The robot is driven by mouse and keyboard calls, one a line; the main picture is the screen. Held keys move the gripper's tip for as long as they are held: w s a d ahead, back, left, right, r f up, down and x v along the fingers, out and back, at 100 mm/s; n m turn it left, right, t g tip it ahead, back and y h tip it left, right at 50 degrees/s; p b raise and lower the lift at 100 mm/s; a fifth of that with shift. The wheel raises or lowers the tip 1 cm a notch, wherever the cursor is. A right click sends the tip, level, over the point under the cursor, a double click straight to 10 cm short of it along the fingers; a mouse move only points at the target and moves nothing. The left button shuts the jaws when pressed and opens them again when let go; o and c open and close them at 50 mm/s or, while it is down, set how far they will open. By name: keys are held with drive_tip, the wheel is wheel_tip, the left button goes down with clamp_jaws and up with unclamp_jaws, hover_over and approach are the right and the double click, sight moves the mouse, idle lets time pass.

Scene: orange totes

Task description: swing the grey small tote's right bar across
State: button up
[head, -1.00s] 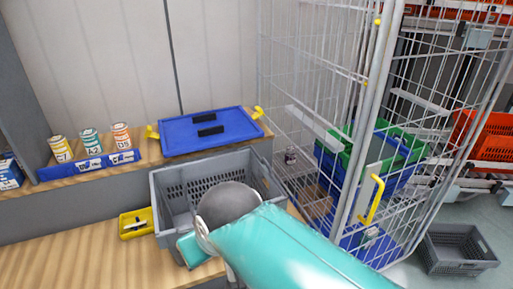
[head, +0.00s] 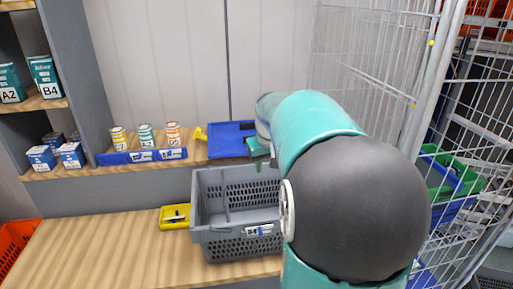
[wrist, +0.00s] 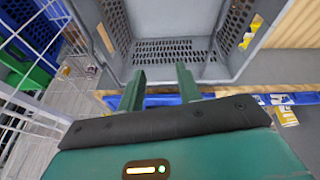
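The grey small tote (head: 238,222) stands upright and open on the wooden bench, and its inside looks empty where it shows. My arm covers its right end in the head view, so I cannot make out its right bar there. My gripper (head: 259,147) is above the tote's back rim, by the blue lid. In the wrist view the tote (wrist: 172,22) fills the top. My gripper (wrist: 161,69) points at it with two fingers apart and nothing between them. No bar shows clearly there, and I cannot tell whether the fingers touch the rim.
A yellow tray (head: 174,217) sits left of the tote. A wire cage (head: 372,70) rises close on the right. The bench's left is clear.

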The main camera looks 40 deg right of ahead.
drive_tip(key=shift+m, duration=0.9)
drive_tip(key=s+d+f, duration=0.1)
drive_tip(key=d, duration=0.4)
drive_tip(key=s+d+f, duration=0.1)
drive_tip(key=d, duration=0.4)
drive_tip(key=s+d+f, duration=0.1)
drive_tip(key=d+f, duration=0.1)
drive_tip(key=d, duration=0.4)
drive_tip(key=shift+s, duration=0.3)
drive_tip(key=shift+x, duration=3.5)
drive_tip(key=shift+w+a, duration=0.1)
drive_tip(key=shift+a, duration=0.05)
drive_tip(key=c, duration=0.6)
drive_tip(key=shift+a+r, duration=0.1)
